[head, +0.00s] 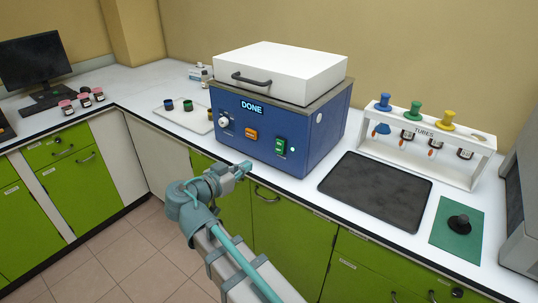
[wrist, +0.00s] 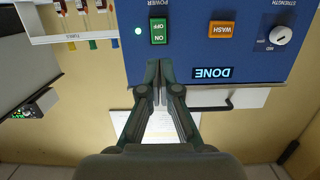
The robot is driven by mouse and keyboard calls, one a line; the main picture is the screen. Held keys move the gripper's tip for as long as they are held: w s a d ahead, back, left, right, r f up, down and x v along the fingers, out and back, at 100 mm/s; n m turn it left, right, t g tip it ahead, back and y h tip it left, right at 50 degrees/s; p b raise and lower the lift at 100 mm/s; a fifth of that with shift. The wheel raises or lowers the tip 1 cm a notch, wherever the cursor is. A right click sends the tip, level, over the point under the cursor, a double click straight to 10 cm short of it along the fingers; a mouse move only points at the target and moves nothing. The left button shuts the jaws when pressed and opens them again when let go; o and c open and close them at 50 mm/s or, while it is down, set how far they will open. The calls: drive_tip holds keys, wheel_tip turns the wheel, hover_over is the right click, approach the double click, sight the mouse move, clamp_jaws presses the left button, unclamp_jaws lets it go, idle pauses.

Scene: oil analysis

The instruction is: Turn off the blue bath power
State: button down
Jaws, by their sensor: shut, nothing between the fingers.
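The blue bath (head: 318,135) stands on the white counter with a white lid (head: 285,65) on top, and its display (head: 252,106) reads DONE. Its green power switch (head: 280,145), marked ON and OFF, is on the right of the front panel, with a lit indicator (head: 292,150) beside it. The wrist view is upside down and shows the green switch (wrist: 158,30) just beyond my fingertips, with the lit indicator (wrist: 138,31) to its left. My gripper (head: 246,165) is shut and empty in front of the panel; its fingertips (wrist: 165,66) appear apart from the switch.
The orange WASH button (head: 251,134) and the strength knob (head: 223,122) sit left of the switch. Right of the bath are a dark tray (head: 376,190), a tube rack (head: 425,150) and a green mat (head: 455,232) with a black knob-like object. Jars stand on a white board (head: 185,116) at left.

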sight(278, 150)
drive_tip(key=p+x, duration=0.3)
drive_tip(key=x, duration=0.9)
drive_tip(key=shift+w+d, duration=0.1)
drive_tip(key=shift+x, duration=0.85)
drive_tip(key=shift+f, duration=0.1)
drive_tip(key=shift+d, duration=0.1)
